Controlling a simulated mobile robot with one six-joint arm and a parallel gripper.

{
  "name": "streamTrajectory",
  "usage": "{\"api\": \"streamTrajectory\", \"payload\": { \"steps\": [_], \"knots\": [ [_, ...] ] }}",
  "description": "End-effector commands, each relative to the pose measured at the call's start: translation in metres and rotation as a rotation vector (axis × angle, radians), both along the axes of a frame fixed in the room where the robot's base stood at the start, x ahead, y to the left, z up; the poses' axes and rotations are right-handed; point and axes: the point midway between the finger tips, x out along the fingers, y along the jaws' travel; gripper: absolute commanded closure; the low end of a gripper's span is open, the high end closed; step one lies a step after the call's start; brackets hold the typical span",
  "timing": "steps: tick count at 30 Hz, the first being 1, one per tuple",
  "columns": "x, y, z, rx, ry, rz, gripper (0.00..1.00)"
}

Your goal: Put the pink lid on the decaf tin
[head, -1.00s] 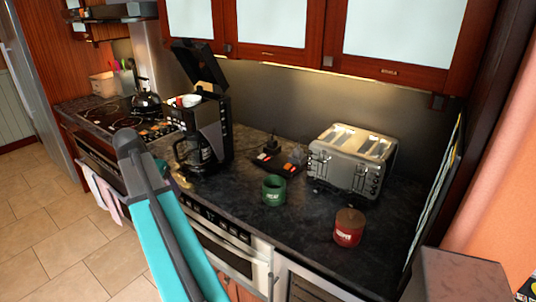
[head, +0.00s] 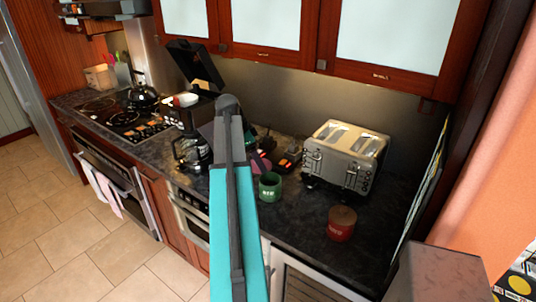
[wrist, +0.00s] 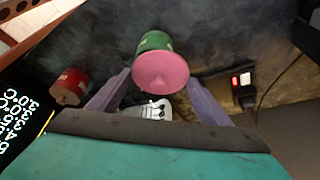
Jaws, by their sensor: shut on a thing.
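The pink lid (wrist: 162,72) is a round disc held between the two fingers of my gripper (wrist: 160,76) in the wrist view. In the head view a bit of the lid (head: 259,164) shows beside my arm, left of the green tin (head: 270,186). The green tin stands on the dark counter, and its small pale label is too blurred to read. In the wrist view the lid overlaps part of the green tin (wrist: 154,42); I cannot tell whether they touch. My arm hides most of the gripper in the head view.
A red tin (head: 341,223) with a brown top stands to the right, near the counter front. A silver toaster (head: 345,157) is behind the tins. A coffee maker (head: 192,150) stands to the left. A black item with red switches (head: 292,152) lies behind the green tin.

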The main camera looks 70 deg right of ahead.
Motion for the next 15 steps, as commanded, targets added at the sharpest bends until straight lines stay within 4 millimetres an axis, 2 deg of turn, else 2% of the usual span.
{"api": "streamTrajectory", "payload": {
  "steps": [3, 6, 15],
  "knots": [
    [-0.023, -0.011, 0.005, 0.000, 0.000, -0.074, 0.51],
    [-0.034, -0.015, 0.006, 0.000, 0.000, -0.108, 0.51],
    [-0.038, -0.016, 0.006, 0.000, 0.000, -0.120, 0.51]
  ]
}}
